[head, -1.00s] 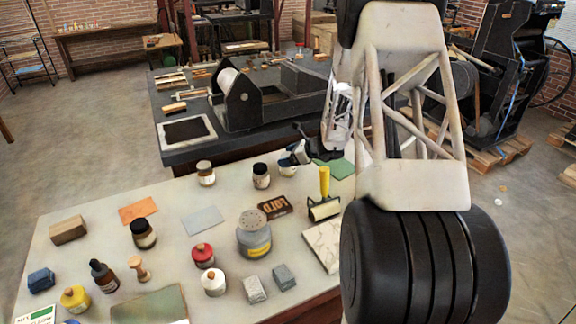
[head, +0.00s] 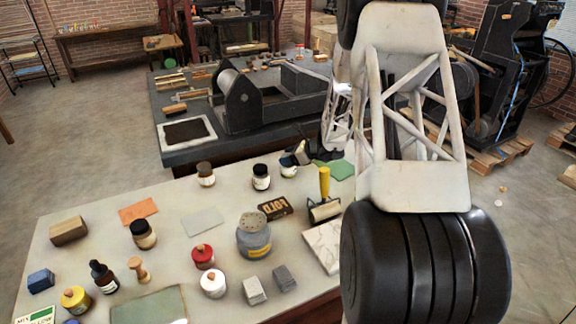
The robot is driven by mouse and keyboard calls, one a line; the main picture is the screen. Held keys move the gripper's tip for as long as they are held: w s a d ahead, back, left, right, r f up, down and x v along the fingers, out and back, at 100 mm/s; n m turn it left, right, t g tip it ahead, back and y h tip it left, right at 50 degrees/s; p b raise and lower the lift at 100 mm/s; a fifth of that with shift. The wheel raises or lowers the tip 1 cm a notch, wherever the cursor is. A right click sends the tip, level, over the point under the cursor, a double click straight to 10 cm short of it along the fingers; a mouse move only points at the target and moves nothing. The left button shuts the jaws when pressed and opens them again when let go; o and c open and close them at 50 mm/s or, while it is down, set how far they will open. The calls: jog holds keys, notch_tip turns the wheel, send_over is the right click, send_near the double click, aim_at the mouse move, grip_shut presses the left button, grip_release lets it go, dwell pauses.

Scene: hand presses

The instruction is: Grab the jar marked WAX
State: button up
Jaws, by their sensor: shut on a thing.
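My gripper (head: 300,155) is at the far edge of the pale table, partly hidden behind my own arm. It is shut on a small white and blue jar (head: 287,166), which is partly covered by the fingers. The label of this jar is too small to read, so I cannot tell if it says WAX. Other small jars stand on the table: two dark-topped ones (head: 261,177) and (head: 205,174), another dark-topped one (head: 143,235), a red one (head: 203,256) and a white one (head: 213,284). No WAX marking is legible.
A large grey tin (head: 254,236) stands mid-table. A dark press bench (head: 190,152) is just behind.

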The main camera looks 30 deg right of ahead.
jog(key=shift+r, duration=5)
jog(key=shift+d, duration=0.1)
